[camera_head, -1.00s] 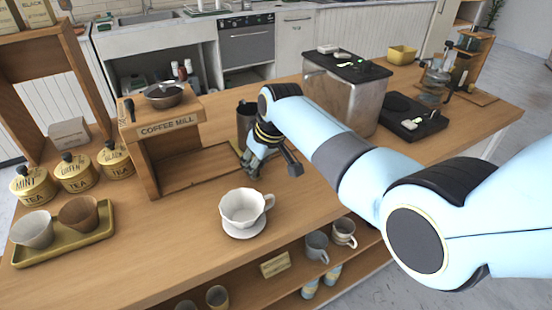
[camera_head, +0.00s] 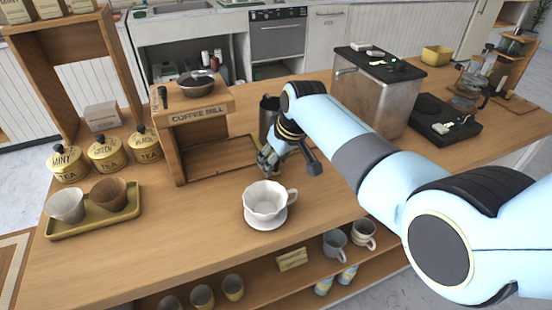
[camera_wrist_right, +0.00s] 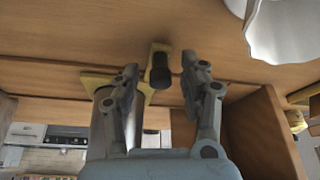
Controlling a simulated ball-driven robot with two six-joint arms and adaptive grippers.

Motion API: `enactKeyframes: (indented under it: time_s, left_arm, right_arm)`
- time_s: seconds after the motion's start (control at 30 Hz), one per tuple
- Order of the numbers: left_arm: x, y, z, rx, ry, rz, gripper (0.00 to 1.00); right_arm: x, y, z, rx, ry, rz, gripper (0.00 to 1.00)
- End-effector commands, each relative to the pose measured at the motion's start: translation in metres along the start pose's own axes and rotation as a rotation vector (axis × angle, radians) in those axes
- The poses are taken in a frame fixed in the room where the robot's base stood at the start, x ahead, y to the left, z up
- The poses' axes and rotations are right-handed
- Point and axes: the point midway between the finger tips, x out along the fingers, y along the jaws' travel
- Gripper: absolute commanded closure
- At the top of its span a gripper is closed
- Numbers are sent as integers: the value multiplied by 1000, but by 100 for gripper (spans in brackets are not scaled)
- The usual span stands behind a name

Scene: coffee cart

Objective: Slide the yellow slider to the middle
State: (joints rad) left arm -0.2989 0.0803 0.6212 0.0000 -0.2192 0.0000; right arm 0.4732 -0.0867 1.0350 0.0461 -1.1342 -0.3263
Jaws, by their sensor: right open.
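The yellow slider (camera_wrist_right: 152,88) shows in the right wrist view as a flat yellow piece with a black knob (camera_wrist_right: 160,72) on it. It lies at a slot in the wooden counter. My right gripper (camera_wrist_right: 161,82) is open, with one finger on each side of the knob. I cannot tell whether the fingers touch it. In the head view my right gripper (camera_head: 268,167) is low over the counter beside the coffee mill stand (camera_head: 195,125), and it mostly hides the slider. My left gripper is not in view.
A tray (camera_head: 125,222) with two cups is at the left. The counter's front left is clear.

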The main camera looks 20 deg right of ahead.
Motion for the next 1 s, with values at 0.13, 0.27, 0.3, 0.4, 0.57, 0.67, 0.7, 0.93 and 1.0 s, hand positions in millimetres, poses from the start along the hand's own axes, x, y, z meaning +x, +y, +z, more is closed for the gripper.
enactKeyframes:
  time_s: [0.13, 0.27, 0.3, 0.4, 0.57, 0.67, 0.7, 0.93, 1.0]
  left_arm:
    - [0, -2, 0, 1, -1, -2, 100]
    - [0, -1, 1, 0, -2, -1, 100]
    - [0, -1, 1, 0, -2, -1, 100]
    - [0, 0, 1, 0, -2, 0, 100]
    - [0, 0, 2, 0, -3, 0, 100]
    - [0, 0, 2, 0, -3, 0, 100]
    - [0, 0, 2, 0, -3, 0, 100]
    - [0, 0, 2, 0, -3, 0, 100]
    - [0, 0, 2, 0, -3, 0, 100]
  right_arm:
    - [-5, 0, 0, 0, 2, 1, 56]
    - [-22, 0, -1, 0, 3, 1, 56]
    - [-28, 0, 0, 0, 3, 1, 56]
    - [-50, 0, -1, 0, 5, 2, 56]
    - [-85, 0, 0, 0, 3, 1, 56]
    - [-102, 0, 0, 0, 2, 1, 56]
    - [-107, 0, -1, 0, 2, 1, 56]
    - [-120, 0, 0, 0, -1, 0, 56]
    - [-120, 0, 0, 0, -1, 0, 56]
